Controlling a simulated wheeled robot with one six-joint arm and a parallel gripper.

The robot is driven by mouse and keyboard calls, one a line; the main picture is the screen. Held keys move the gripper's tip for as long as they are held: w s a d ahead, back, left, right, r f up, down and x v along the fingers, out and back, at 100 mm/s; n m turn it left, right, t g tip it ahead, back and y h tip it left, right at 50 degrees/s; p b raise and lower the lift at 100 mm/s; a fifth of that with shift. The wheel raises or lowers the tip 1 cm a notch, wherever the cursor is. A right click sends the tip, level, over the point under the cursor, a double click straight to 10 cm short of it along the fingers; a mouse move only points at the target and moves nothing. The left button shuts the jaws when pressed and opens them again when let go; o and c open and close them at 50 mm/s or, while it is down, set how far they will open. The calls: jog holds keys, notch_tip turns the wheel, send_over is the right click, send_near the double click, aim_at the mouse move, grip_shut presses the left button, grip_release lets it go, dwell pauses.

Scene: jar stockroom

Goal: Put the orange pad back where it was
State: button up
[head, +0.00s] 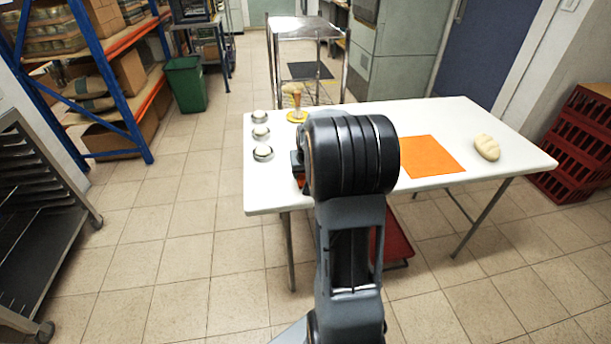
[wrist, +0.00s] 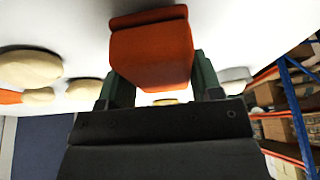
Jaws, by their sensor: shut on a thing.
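A thick orange pad (wrist: 152,55) with a darker red edge is between the two fingers of my gripper (wrist: 160,82) in the wrist view. My gripper is shut on it. In the head view my gripper (head: 298,166) is mostly hidden behind my arm, over the left part of the white table (head: 455,115). Only a small orange bit of the pad (head: 300,182) shows there. I cannot tell whether the pad touches the table. A flat orange square (head: 431,157) lies on the table right of my arm.
Several small bowls (head: 263,153) with pale contents line the table's left edge. A wooden-handled tool (head: 296,100) stands on a yellow disc at the back left. A pale loaf (head: 487,147) lies at the right. Pale rounds (wrist: 30,68) show in the wrist view. The back middle is bare.

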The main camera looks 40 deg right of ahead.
jog(key=shift+f, duration=0.7)
jog(key=o, duration=0.8)
jog(key=shift+o, duration=0.2)
jog(key=shift+r, duration=0.15)
jog(key=p+v, duration=0.2)
jog(key=v, duration=0.9)
jog(key=s+a+n+y, duration=0.1)
jog(key=s+a+n, duration=0.1)
jog(key=s+a, duration=0.4)
jog(key=s+a+f+n+g, duration=0.1)
jog(key=s+a+n, duration=0.2)
jog(key=s+a, duration=0.4)
jog(key=a, duration=0.8)
jog(key=shift+s+a+f+y, duration=0.15)
jog(key=shift+s+f+y, duration=0.1)
jog(key=shift+s+y, duration=0.15)
